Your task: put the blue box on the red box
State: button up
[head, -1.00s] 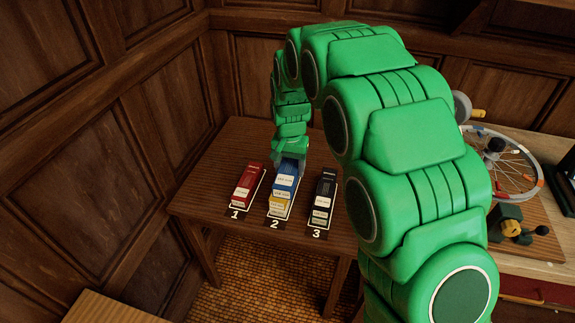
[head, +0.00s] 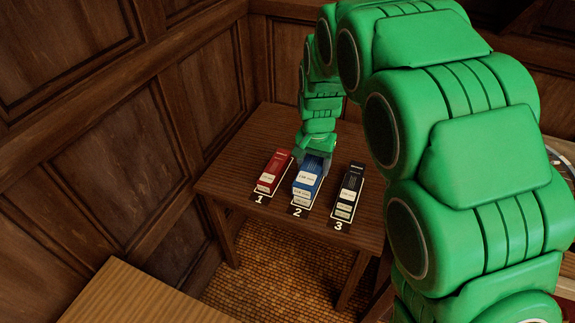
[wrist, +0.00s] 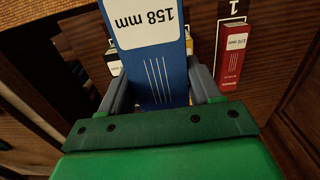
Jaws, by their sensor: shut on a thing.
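The blue box (head: 309,173), with a white label, is at the number 2 place. My gripper (head: 314,157) is shut on its far end from above. In the wrist view the blue box (wrist: 158,50) fills the space between my two fingers (wrist: 160,88), its label reading 158 mm. It is above another box at that place, mostly hidden beneath it; I cannot tell whether they touch. The red box (head: 272,170) lies at the number 1 place, left of the blue box. Nothing is on it. It also shows in the wrist view (wrist: 231,62), farther from the camera.
All are on a dark wooden table (head: 235,185). Panelled walls close in behind and left. A lighter wooden top (head: 140,296) is at front left.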

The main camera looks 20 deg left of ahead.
jog(key=a+f, duration=0.3)
jog(key=a, duration=0.6)
send_over(274, 166)
jog(key=shift+d+f, duration=0.1)
jog(key=shift+f, duration=6.35)
jog(key=shift+f, duration=0.1)
jog(key=o, duration=1.2)
notch_tip(274, 166, up, 12)
jog(key=shift+r, duration=0.1)
